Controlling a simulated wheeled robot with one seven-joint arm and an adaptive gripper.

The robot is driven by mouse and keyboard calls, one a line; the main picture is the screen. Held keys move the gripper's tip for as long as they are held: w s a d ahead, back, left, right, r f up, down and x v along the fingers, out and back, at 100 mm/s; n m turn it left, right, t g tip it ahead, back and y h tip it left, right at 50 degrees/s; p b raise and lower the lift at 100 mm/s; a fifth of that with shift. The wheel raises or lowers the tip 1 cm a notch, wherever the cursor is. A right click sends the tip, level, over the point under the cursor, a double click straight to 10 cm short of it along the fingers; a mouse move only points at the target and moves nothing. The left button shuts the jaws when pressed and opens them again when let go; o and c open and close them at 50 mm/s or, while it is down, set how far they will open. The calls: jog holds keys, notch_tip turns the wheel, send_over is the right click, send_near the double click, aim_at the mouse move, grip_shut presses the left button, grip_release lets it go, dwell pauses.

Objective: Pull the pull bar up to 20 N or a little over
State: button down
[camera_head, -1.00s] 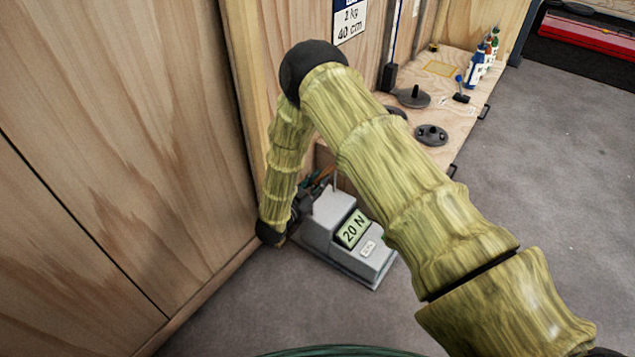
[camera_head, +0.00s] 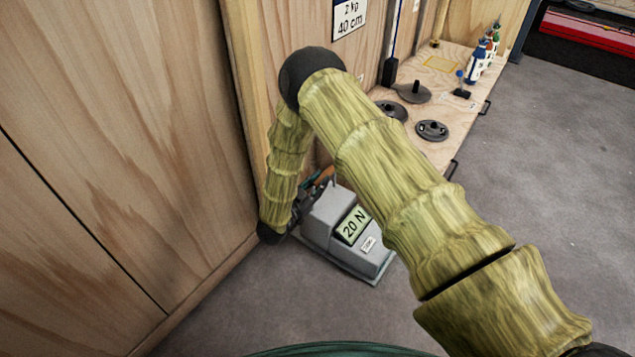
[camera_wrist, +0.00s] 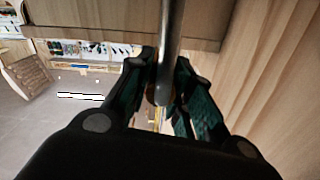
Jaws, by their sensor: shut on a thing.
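The grey force gauge box (camera_head: 337,235) stands on the floor against the wooden wall, and its display (camera_head: 353,225) reads 20 N. In the wrist view my gripper (camera_wrist: 161,92) is shut on the pull bar (camera_wrist: 171,45), a grey metal rod running up between the dark green fingers. The bar's far end is hidden behind the fingers. In the head view I cannot make out the bar.
A wooden bench (camera_head: 455,120) to the right of the wall holds black weight discs (camera_head: 432,130) and several bottles (camera_head: 476,66). A sign (camera_head: 348,18) hangs on the wall. The grey floor (camera_head: 530,220) on the right is clear.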

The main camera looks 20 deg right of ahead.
jog(key=shift+s+d+f, duration=0.1)
jog(key=shift+d+f, duration=0.1)
jog(key=shift+f, duration=0.4)
jog(key=c, duration=1.2)
grip_release()
jog(key=shift+a, duration=0.15)
